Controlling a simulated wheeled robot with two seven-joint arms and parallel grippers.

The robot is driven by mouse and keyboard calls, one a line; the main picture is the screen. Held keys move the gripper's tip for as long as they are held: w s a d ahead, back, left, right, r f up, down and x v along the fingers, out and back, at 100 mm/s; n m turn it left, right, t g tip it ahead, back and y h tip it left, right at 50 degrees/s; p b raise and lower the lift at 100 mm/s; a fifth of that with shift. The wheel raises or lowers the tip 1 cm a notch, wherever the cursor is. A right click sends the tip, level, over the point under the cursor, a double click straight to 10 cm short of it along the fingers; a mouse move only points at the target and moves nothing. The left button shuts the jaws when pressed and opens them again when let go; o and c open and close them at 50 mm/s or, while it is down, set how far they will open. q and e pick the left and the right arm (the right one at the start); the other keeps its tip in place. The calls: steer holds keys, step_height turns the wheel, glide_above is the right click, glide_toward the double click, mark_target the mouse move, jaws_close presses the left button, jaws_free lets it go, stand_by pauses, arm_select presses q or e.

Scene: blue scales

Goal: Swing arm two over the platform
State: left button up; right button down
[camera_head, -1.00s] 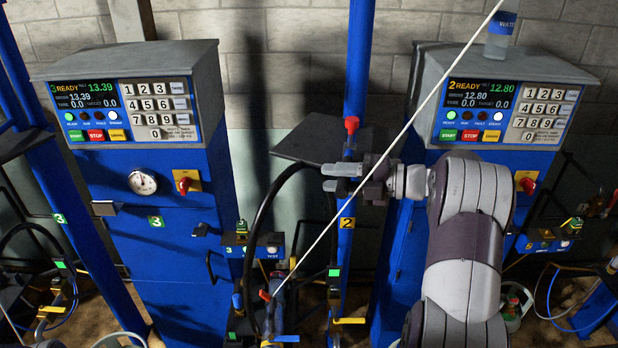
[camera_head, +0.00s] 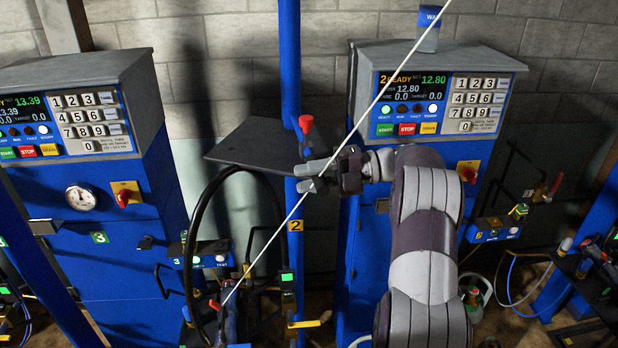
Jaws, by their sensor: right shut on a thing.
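A blue upright post (camera_head: 289,75) with a yellow "2" tag stands left of the blue scale cabinet (camera_head: 345,240), whose display (camera_head: 413,95) reads "2 READY". A handle with a red top (camera_head: 306,124) and grey stem stands in front of the post. My right gripper (camera_head: 308,177) is at the foot of this stem and shut on it; the fingers hide the exact contact. The rest of arm two is hard to tell from the post, and I cannot pick out the platform for sure. My left gripper is not in view.
A dark flat plate (camera_head: 250,148) juts out left of the post. Below it are a black looped hose (camera_head: 190,235) and a yellow lever (camera_head: 310,323). Scale cabinet 3 (camera_head: 120,265) stands at left. A thin white line (camera_head: 385,88) crosses the view diagonally past my gripper.

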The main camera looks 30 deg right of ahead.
steer(key=c, duration=0.9)
jaws_free()
steer(key=shift+d, duration=0.35)
steer(key=shift+s+d+f, duration=0.1)
steer(key=shift+d, duration=0.05)
arm_select(q)
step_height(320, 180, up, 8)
steer(key=p, duration=0.8)
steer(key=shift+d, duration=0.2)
arm_select(e)
steer(key=v, duration=1.2)
steer(key=shift+d, duration=0.2)
